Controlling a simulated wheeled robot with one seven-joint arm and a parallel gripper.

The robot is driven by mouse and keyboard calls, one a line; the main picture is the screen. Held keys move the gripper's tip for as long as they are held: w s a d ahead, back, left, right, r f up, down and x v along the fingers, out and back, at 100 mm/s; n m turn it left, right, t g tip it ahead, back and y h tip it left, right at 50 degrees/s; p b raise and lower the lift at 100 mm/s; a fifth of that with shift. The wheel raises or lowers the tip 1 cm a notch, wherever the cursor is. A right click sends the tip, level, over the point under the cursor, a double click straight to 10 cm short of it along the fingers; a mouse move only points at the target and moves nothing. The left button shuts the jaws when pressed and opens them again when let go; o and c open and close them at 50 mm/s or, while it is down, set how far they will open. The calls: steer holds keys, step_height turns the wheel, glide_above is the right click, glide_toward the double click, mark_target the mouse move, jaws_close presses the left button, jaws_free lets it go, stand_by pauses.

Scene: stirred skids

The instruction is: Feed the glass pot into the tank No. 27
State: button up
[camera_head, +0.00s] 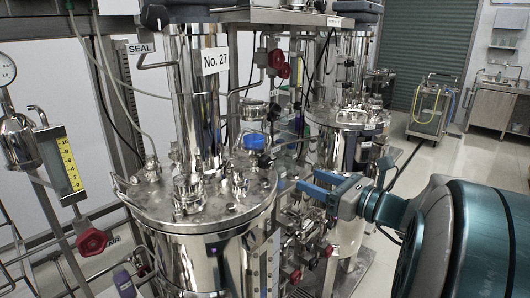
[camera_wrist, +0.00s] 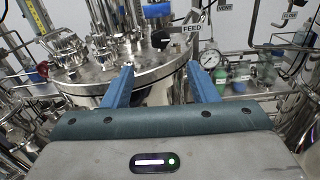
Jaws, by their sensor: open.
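Tank No. 27 (camera_head: 205,212) is a shiny steel vessel left of centre, with a "No. 27" label on its tall column. Its round lid also shows in the wrist view (camera_wrist: 85,72), crowded with fittings. A blue cap (camera_head: 254,140) stands at the lid's back right; it also shows in the wrist view (camera_wrist: 158,10). I cannot tell whether glass is under it, and I make out no glass pot for certain. My gripper (camera_head: 308,181) is open, right of the lid and apart from the blue cap. In the wrist view my gripper (camera_wrist: 161,67) has nothing between its fingers.
A FEED tag (camera_wrist: 192,28) and a black knob (camera_wrist: 161,38) are beyond my fingers. A second steel tank (camera_head: 345,130) stands behind to the right. Pipes, valves and red knobs (camera_head: 91,241) crowd the skid. Open floor (camera_head: 450,170) lies at the far right, around a cart (camera_head: 434,105).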

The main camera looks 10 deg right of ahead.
mark_target(268, 164)
steer(key=p+x, duration=0.1)
steer(key=x, duration=1.2)
steer(key=shift+w+a+p, duration=0.2)
steer(key=shift+w+p, duration=0.05)
steer(key=shift+p, duration=0.15)
steer(key=shift+f, duration=0.1)
steer(key=c, duration=1)
